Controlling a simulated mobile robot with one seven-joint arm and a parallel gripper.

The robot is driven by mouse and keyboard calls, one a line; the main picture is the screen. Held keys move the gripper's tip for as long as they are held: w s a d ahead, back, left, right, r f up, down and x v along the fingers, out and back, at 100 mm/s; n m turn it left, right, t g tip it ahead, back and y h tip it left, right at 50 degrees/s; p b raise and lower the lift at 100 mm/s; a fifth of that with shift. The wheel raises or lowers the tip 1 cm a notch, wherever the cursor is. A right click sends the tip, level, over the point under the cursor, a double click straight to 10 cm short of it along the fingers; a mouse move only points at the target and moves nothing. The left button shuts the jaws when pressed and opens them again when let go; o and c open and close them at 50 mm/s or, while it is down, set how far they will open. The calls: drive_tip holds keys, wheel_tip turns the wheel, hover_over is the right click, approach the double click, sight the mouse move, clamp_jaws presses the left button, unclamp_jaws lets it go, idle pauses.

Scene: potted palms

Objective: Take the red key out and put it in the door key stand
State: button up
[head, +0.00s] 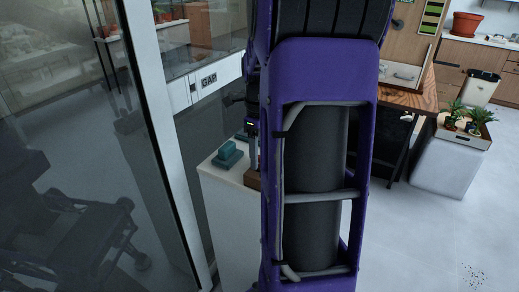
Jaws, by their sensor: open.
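I see no red key in the head view. My purple arm fills the middle and hides much behind it. My gripper (252,152) shows only in part at the arm's left edge, pointing down, dark, above a small brown block (252,180). The block sits on a white cabinet top, partly hidden by my arm. A teal block-like object (227,152) on a dark base stands left of the gripper on the same top. I cannot tell which of these, if any, is the door key stand. Nothing is visibly held.
The white cabinet (224,215) stands beside a glass panel (85,130) with a pale metal frame on the left. A sign reading GAP (209,81) is behind.

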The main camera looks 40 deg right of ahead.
wheel_tip(320, 180, up, 18)
drive_tip(key=p, duration=0.3)
drive_tip(key=shift+f, duration=0.25)
drive_tip(key=shift+s, duration=0.1)
idle(0.3)
